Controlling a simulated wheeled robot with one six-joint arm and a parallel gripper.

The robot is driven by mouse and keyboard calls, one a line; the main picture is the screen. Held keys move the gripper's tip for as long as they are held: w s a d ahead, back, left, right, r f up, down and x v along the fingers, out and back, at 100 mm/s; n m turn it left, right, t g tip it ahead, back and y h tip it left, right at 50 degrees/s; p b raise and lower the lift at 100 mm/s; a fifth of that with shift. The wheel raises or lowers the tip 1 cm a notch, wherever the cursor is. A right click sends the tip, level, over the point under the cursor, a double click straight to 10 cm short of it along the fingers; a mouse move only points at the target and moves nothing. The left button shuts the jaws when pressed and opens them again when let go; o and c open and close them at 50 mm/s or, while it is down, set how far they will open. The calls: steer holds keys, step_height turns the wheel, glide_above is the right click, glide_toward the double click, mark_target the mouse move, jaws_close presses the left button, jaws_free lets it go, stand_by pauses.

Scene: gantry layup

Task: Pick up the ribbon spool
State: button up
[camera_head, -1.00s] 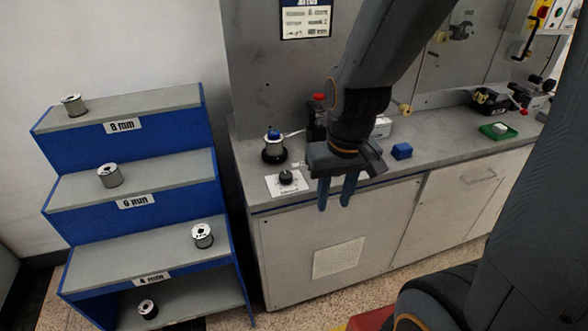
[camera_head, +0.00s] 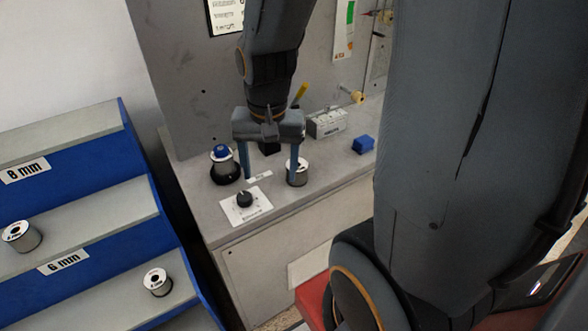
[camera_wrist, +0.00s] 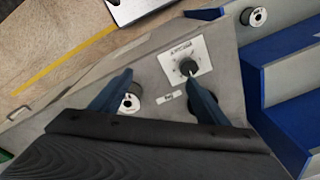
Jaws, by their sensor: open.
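A small spool (camera_head: 299,176) with a white-rimmed top stands upright on the grey bench; it also shows in the wrist view (camera_wrist: 127,105), partly behind the left finger. My gripper (camera_head: 270,180) is open and empty, fingers pointing down above the bench. In the head view its right finger overlaps the spool; in the wrist view the fingers (camera_wrist: 159,76) straddle bare bench and a small label. Contact cannot be told. More spools stand on the blue stepped rack: one on the 6 mm step (camera_head: 22,237) and one lower (camera_head: 157,283).
A blue-capped item on a black base (camera_head: 224,165) stands left of my gripper, with a dial plate (camera_head: 245,204) in front. A grey box (camera_head: 327,123) and a blue block (camera_head: 363,145) are behind and right. The blue rack (camera_head: 90,250) stands left, across a gap.

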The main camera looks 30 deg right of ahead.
steer(key=w+d+m, duration=0.3)
steer(key=d+m, duration=0.1)
steer(key=m, duration=0.5)
steer(key=m+g+b, duration=0.1)
steer(key=m, duration=0.9)
glide_above(297, 172)
steer(key=w, duration=0.2)
steer(key=shift+a+f, duration=0.1)
steer(key=shift+f, duration=0.1)
steer(key=shift+w+d+f+m+p, duration=0.1)
steer(key=shift+d+f+m+p, duration=0.35)
steer(key=shift+f, duration=0.85)
steer(key=shift+w+d+f+m+p, duration=0.15)
steer(key=shift+f+m, duration=0.55)
steer(key=shift+f, duration=0.6)
steer(key=shift+d+f+m+p, duration=0.3)
steer(key=shift+f+m, duration=0.25)
steer(key=shift+f, duration=0.75)
steer(key=c, duration=1.5)
steer(key=shift+o, duration=0.2)
steer(key=shift+r, duration=0.1)
